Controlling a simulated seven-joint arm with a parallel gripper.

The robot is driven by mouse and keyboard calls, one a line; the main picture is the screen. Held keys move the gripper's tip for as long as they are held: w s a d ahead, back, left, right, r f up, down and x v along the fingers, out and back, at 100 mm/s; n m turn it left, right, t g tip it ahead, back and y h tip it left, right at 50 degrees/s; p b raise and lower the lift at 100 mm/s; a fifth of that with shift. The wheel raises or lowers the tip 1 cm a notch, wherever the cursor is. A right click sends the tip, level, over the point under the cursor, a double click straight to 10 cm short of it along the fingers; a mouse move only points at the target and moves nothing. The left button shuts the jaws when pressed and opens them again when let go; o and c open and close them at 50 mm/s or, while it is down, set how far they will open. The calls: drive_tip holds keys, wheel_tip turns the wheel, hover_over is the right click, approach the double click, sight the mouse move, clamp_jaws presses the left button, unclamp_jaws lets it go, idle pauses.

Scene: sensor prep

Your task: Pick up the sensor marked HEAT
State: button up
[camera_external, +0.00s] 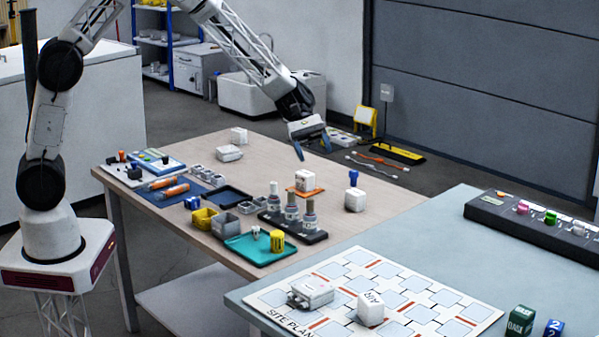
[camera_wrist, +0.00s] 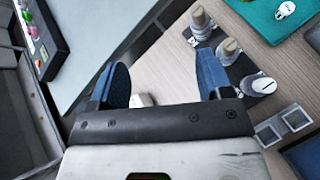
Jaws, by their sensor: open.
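No marking that reads HEAT can be made out on any sensor. A white block with small dark marks (camera_external: 305,181) sits on an orange pad (camera_external: 318,192) on the wooden table. Another white block (camera_external: 355,201) stands to its right, with a blue knob above it. Two more white units, a rear one (camera_external: 238,135) and a flatter one (camera_external: 229,153), lie at the table's back. My gripper (camera_external: 312,146) is open, above the far part of the table. In the wrist view, a white piece (camera_wrist: 142,100) shows between my gripper's fingers (camera_wrist: 163,80), partly hidden by the gripper body.
The grey table holds a site plan board (camera_external: 450,312) with a block marked AIR (camera_external: 371,309) and a white box (camera_external: 311,292).

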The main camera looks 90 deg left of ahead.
sight(361, 202)
drive_tip(key=w+a+f+n+t, duration=0.1)
drive_tip(key=w+a+f+n, duration=0.1)
drive_tip(key=a+f, duration=0.2)
drive_tip(key=w+a+f+n+t, duration=0.1)
drive_tip(key=w+a+f+n, duration=0.1)
drive_tip(key=w+a+f, duration=0.1)
drive_tip(key=w+a+f+n+t, duration=0.2)
drive_tip(key=w+a+f, duration=0.1)
drive_tip(key=a+f, duration=0.2)
drive_tip(key=shift+a+f+n+h, duration=0.15)
drive_tip(key=shift+f, duration=0.45)
drive_tip(key=shift+a+f+n+h, duration=0.1)
drive_tip(key=shift+f+n+h, duration=0.05)
drive_tip(key=shift+f, duration=0.4)
drive_tip(key=shift+x, duration=1.1)
drive_tip(key=shift+d+f, duration=0.1)
drive_tip(key=shift+d, duration=0.05)
drive_tip(key=shift+x, duration=2.5)
drive_tip(key=shift+w, duration=0.15)
drive_tip(key=shift+c, duration=0.4)
drive_tip(key=c, duration=0.9)
drive_tip(key=shift+c, duration=0.2)
